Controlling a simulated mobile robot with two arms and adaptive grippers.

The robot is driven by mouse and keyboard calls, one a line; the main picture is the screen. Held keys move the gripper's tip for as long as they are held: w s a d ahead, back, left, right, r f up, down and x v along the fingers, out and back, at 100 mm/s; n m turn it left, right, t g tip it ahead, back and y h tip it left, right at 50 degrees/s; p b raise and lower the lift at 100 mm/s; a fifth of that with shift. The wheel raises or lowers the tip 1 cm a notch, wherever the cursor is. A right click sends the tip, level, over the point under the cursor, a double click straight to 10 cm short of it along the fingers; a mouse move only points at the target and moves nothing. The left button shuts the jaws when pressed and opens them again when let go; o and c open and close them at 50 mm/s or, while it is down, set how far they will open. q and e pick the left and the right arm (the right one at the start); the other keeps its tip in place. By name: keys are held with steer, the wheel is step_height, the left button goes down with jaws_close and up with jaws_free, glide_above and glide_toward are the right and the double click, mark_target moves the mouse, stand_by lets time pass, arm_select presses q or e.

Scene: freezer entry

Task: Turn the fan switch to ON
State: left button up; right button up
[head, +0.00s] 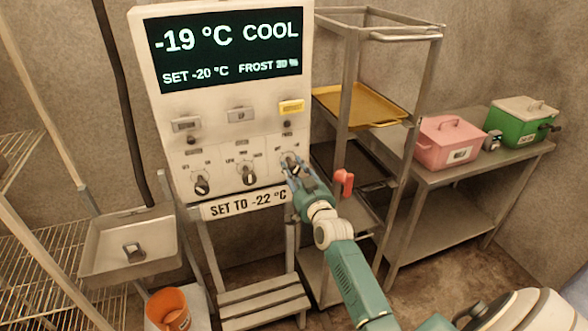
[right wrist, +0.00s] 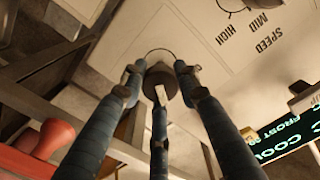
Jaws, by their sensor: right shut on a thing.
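The pale control panel (head: 222,118) stands upright with three dark rotary knobs along its lower part. My right gripper (head: 292,172) is at the rightmost knob (head: 290,158), partly covering it. In the right wrist view its blue fingers are closed around a round dark knob with a light pointer bar (right wrist: 161,96). The lettering around this knob is hidden or too small to read. The neighbouring middle knob (head: 247,175) shows the words SPEED, MID and HIGH in the right wrist view. The left knob (head: 201,184) is untouched by a gripper. My left gripper is out of view.
The display (head: 228,48) reads -19 °C COOL. A "SET TO -22 °C" sign (head: 245,205) hangs below. A red handle (head: 343,182) is close right of my gripper, by the metal rack (head: 346,90). A table (head: 440,180) holds pink and green boxes.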

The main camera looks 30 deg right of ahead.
steer(key=shift+m, duration=0.4)
steer(key=o, duration=1.2)
steer(key=shift+s, duration=0.15)
steer(key=v, duration=1.1)
steer(key=shift+s, duration=0.3)
